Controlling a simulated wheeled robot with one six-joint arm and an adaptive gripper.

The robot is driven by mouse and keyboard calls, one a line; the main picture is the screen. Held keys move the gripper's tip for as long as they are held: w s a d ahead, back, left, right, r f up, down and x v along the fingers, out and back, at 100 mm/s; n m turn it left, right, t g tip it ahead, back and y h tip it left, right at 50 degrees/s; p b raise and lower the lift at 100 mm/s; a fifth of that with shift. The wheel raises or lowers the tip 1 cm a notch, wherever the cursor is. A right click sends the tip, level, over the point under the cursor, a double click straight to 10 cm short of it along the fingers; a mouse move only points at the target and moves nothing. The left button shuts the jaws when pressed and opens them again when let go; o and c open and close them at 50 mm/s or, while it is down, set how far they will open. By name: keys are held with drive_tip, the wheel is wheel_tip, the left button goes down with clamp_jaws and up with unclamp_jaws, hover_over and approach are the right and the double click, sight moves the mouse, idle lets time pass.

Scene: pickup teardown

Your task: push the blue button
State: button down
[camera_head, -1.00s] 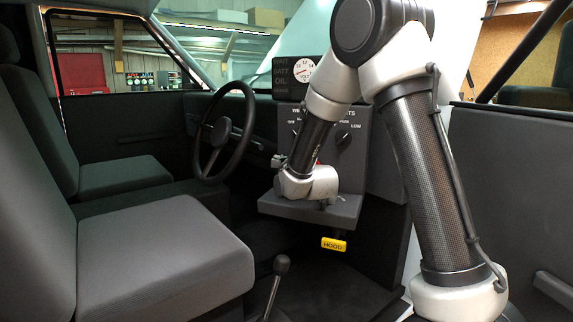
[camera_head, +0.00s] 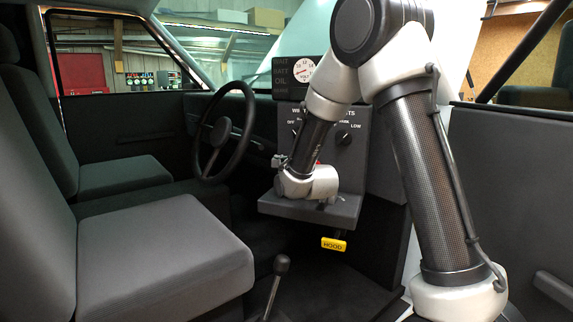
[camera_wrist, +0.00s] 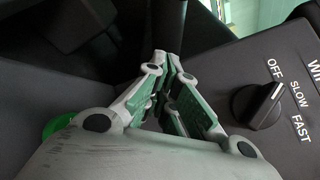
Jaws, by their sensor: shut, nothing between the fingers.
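No blue button shows in either view. My gripper (camera_wrist: 170,62) is shut and empty in the wrist view. Its fingers point toward a dark upright rod or rim, and I cannot tell whether they touch it. In the head view the white wrist of my arm is in front of the dashboard panel (camera_head: 368,160), above the grey shelf (camera_head: 345,212), and hides part of both. A green round thing (camera_wrist: 58,124) shows partly behind the gripper body at the left of the wrist view. A bit of red shows beside my arm in the head view.
The wiper knob (camera_wrist: 258,104) stands close right of my gripper. The steering wheel (camera_head: 247,128) is left of my wrist. A yellow HOOD handle (camera_head: 333,244) hangs below the shelf. A gear lever (camera_head: 281,265) and seat (camera_head: 160,250) are lower left.

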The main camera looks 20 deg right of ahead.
idle(0.4)
drive_tip(key=shift+w+d, duration=0.3)
drive_tip(key=shift+w, duration=0.05)
idle(0.4)
drive_tip(key=shift+s+a, duration=0.25)
drive_tip(key=shift+s, duration=0.15)
drive_tip(key=shift+a, duration=0.1)
drive_tip(key=shift+s+a, duration=0.9)
drive_tip(key=shift+s, duration=0.3)
drive_tip(key=shift+s+a, duration=0.85)
drive_tip(key=shift+s, duration=0.3)
